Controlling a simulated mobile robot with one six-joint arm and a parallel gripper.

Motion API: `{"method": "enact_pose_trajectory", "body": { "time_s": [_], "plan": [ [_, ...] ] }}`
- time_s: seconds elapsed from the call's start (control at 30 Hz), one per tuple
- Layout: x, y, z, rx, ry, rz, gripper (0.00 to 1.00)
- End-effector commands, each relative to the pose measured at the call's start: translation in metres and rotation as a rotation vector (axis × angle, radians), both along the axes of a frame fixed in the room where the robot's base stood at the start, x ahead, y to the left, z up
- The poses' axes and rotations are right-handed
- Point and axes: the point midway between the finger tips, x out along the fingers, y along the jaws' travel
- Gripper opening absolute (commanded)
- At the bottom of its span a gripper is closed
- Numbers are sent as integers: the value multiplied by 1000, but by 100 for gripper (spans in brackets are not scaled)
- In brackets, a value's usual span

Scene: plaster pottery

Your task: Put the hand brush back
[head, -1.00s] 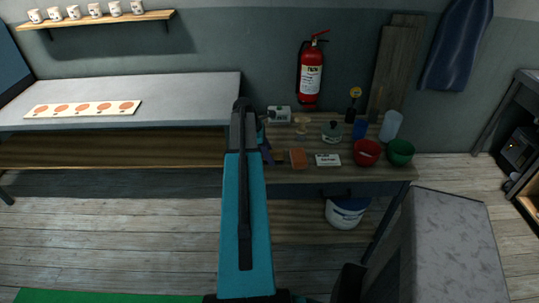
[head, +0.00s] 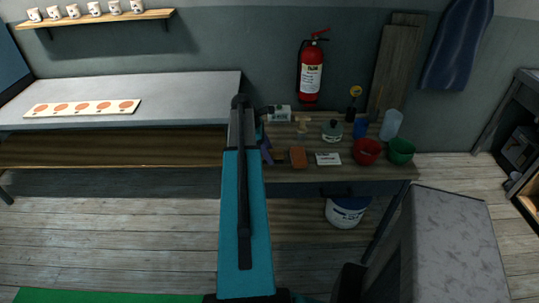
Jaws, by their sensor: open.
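My teal and black arm reaches up the middle of the head view to the left end of the wooden workbench (head: 385,172). My gripper (head: 267,152) seems to be the small dark and purple part beside the arm's far end, low over the bench; the arm hides much of it. It is open, and I see nothing held in it. I cannot pick out the hand brush for certain. A small tan object (head: 302,125) stands at the back of the bench, and an orange-brown block (head: 298,158) lies near the front, right of my gripper.
A lidded jar (head: 332,131), white card (head: 328,159), red bowl (head: 367,151), green bowl (head: 400,151) and clear cylinder (head: 391,125) crowd the bench. A white bucket (head: 346,212) sits below. A fire extinguisher (head: 311,70) hangs behind. The grey table (head: 180,95) is mostly bare.

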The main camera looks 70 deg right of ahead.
Motion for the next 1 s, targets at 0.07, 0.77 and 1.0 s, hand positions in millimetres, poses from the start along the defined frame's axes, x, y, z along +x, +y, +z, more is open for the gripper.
{"method": "enact_pose_trajectory", "body": {
  "time_s": [0.07,0.77,1.0],
  "plan": [
    [3,1,6,-2,-1,1,56],
    [32,12,81,-2,-1,1,56],
    [38,14,97,-1,0,0,56]
  ]
}}
